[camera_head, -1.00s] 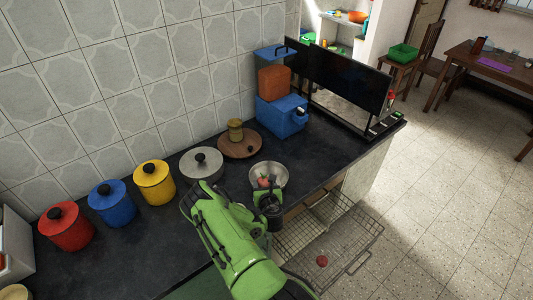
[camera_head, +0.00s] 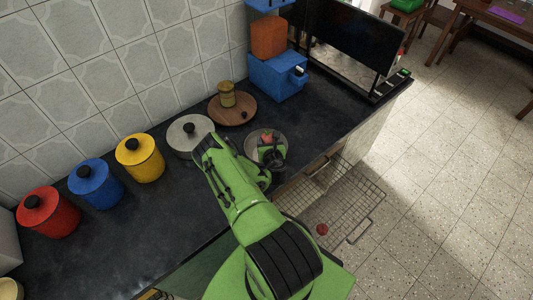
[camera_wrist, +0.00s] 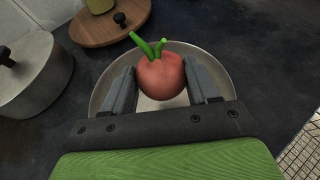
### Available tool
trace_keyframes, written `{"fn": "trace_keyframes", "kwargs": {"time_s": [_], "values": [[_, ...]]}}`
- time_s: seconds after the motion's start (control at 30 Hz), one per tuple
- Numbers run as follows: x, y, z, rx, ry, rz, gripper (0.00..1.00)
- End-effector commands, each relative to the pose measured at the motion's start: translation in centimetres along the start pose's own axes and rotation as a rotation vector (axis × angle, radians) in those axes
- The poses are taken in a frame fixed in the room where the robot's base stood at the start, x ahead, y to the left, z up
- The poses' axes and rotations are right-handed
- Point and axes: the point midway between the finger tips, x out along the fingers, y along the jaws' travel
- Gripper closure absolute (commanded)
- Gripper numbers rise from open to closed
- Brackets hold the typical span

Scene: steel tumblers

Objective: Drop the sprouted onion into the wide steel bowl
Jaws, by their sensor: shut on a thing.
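The sprouted onion (camera_wrist: 161,76), reddish with green shoots, is held between the two fingers of my gripper (camera_wrist: 162,84) in the wrist view. It also shows in the head view (camera_head: 267,137), small and partly hidden by my gripper (camera_head: 268,150). The wide steel bowl (camera_wrist: 100,91) stands on the dark counter directly behind and below the onion in the wrist view. In the head view the bowl (camera_head: 251,143) is mostly covered by my gripper. The onion appears over the bowl's inside; how high above its bottom I cannot tell.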

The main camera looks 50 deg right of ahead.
Motion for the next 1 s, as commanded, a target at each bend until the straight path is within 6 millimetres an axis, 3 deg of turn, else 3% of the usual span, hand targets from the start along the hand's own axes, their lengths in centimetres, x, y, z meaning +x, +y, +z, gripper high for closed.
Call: {"fn": "trace_keyframes", "kwargs": {"time_s": [0.17, 0.2, 0.4, 0.73, 1.0], "values": [[-0.1, 0.0, 0.2, -0.001, -0.001, 0.000, 0.75], [-0.1, 0.0, 0.3, -0.001, -0.001, 0.000, 0.38], [-0.1, 0.0, 0.3, -0.001, -0.001, 0.000, 0.11], [-0.4, -0.3, 0.1, 0.003, 0.001, -0.006, 0.11], [-2.5, -0.4, 0.1, 0.009, 0.000, -0.010, 0.11]]}}
